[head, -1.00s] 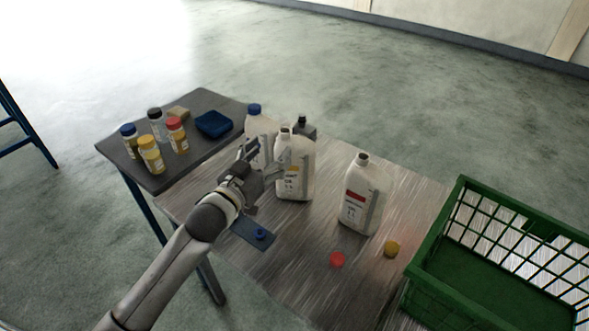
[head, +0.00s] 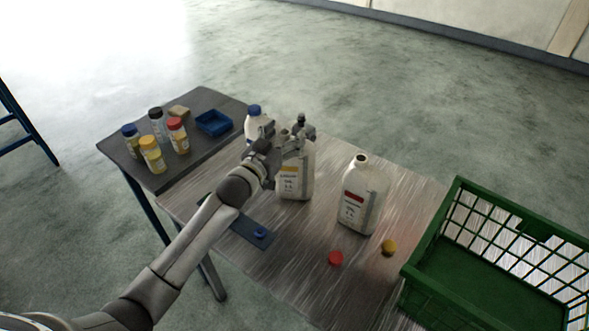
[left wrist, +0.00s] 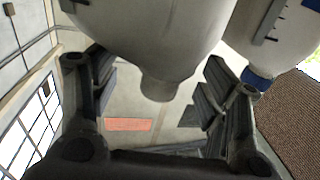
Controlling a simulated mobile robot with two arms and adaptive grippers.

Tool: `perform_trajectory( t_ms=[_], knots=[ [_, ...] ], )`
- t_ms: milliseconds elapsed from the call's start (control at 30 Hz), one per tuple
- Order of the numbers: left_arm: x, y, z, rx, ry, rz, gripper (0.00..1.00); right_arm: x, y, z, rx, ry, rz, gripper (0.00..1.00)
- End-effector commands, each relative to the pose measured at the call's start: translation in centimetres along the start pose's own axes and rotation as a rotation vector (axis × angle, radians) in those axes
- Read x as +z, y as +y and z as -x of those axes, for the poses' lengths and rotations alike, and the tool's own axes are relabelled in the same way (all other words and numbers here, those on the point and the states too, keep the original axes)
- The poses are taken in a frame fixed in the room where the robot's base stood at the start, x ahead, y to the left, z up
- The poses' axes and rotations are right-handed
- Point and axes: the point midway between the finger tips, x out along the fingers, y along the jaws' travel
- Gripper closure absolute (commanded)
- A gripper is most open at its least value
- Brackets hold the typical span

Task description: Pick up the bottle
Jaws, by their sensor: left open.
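A white bottle with a yellow label (head: 293,183) stands upright on the wooden table, its neck uncapped. My left gripper (head: 292,145) is at the top of this bottle and hides its neck in the head view. In the left wrist view the gripper (left wrist: 155,95) is open, with the bottle's neck (left wrist: 160,88) between its two spread fingers. Neither finger visibly closes on it. A white bottle with a red label (head: 362,196), also uncapped, stands to the right. My right gripper is not in view.
A red cap (head: 335,258) and a yellow cap (head: 389,247) lie in front. A green crate (head: 430,232) is at right. Small jars (head: 151,155) and a blue tray (head: 213,122) occupy the dark table.

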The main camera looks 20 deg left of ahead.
Motion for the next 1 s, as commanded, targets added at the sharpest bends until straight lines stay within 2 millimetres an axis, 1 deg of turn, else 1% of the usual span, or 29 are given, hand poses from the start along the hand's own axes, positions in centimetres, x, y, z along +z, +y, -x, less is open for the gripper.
perform_trajectory(
  t_ms=[100,533,633,833,933,1000],
  knots=[
    [0.0,0.0,0.0,0.0,0.0,0.0,0.3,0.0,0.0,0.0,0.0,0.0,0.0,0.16],
    [0.0,0.0,0.1,0.0,-0.001,0.0,0.86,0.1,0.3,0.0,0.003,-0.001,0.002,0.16],
    [0.0,0.0,0.1,0.0,0.0,0.0,0.88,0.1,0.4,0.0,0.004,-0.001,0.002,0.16],
    [-0.1,0.0,0.0,0.0,0.001,0.0,0.88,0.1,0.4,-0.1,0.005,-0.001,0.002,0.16],
    [-0.7,0.0,0.0,0.0,0.003,-0.001,0.88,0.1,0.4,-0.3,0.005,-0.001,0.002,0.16],
    [-1.3,0.0,0.0,0.001,0.004,-0.001,0.88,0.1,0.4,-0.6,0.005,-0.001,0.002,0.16]
  ],
)
